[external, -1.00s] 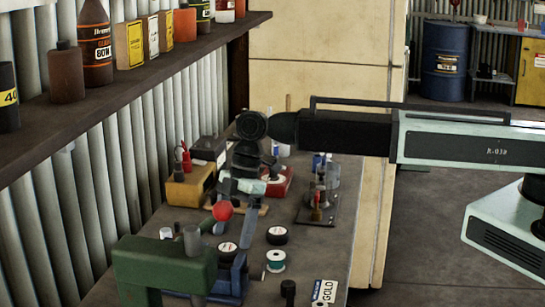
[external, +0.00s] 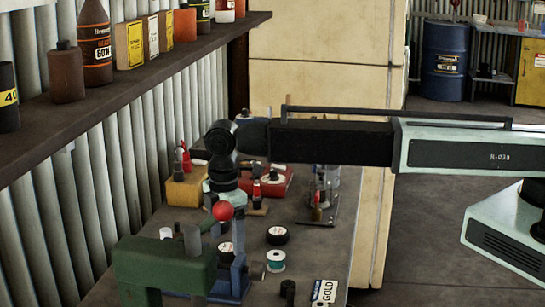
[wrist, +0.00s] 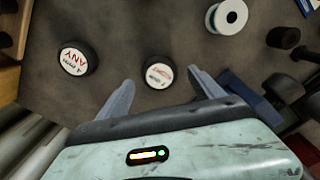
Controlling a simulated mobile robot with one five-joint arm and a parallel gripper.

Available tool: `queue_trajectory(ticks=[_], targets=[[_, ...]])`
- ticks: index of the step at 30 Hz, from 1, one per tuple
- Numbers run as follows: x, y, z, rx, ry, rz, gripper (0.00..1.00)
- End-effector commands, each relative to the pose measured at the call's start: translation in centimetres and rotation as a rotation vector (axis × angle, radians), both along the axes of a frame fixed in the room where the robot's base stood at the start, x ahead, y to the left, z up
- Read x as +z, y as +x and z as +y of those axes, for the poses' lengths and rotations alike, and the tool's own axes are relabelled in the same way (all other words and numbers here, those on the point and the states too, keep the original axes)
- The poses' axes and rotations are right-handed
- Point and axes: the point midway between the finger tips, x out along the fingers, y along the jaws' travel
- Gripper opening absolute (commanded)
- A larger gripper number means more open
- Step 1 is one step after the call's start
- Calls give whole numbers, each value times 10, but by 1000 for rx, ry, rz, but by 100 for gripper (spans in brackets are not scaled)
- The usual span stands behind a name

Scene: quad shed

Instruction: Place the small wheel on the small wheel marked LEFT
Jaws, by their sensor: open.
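Two small dark wheels with white labels lie on the bench in the wrist view. The wheel marked ANY (wrist: 76,60) is at the left. The other wheel (wrist: 158,73) lies ahead of the gap between my fingers; its small reddish label is turned and I cannot read it. My gripper (wrist: 160,92) is open with nothing held between its fingers. In the external view, one dark wheel (external: 277,235) is in the clear, and another (external: 225,249) is partly hidden beside a blue fixture. My fingertips are largely hidden there, behind the red ball knob. I cannot see a LEFT label.
A white-and-teal spool (external: 275,261) and a GOLD card (external: 324,292) lie near the front of the bench. A green press with a red knob (external: 222,211) and a blue fixture (external: 238,279) stand close to my gripper. The corrugated wall (external: 130,160) runs along the left.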

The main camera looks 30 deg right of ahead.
Motion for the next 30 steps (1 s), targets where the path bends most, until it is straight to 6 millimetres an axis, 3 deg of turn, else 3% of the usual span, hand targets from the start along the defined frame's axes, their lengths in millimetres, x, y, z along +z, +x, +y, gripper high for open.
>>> queue_trajectory(ticks=[1,3,11,18,20,26,30], targets=[[-19,0,-2,0,0,0,77],[-28,0,-1,0,0,0,77],[-27,0,-1,1,1,0,77],[-27,0,-1,1,1,0,13],[-27,0,-1,1,1,0,3],[-25,0,-1,1,1,0,3],[-13,0,-1,1,1,0,3]])
